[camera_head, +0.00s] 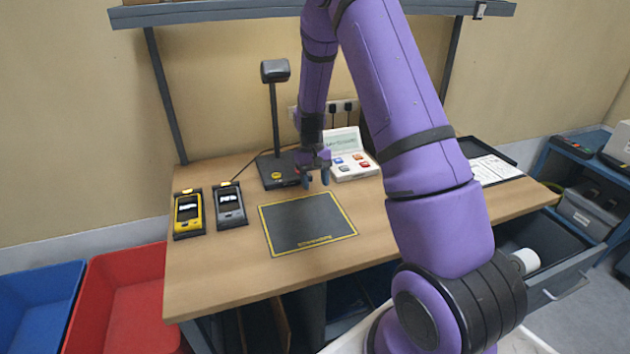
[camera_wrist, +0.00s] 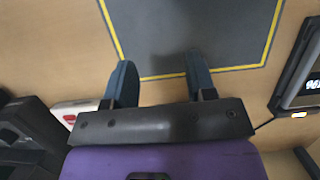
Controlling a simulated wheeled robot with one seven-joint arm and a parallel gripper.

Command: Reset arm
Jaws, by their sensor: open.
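My gripper (camera_head: 316,179) hangs from my purple arm above the wooden workbench, near the back edge of a dark mat with a yellow border (camera_head: 308,222). In the wrist view its two blue-grey fingers (camera_wrist: 158,82) are spread apart with nothing between them. The mat (camera_wrist: 190,35) lies beyond the fingertips and its surface is bare.
A yellow handheld device (camera_head: 188,213) and a grey one (camera_head: 230,205) sit in cradles at the left. A scanner stand (camera_head: 276,120) and a white box with coloured items (camera_head: 352,168) are behind my gripper. A tray (camera_head: 492,168) lies right. Red (camera_head: 125,295) and blue bins (camera_head: 38,300) stand front left.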

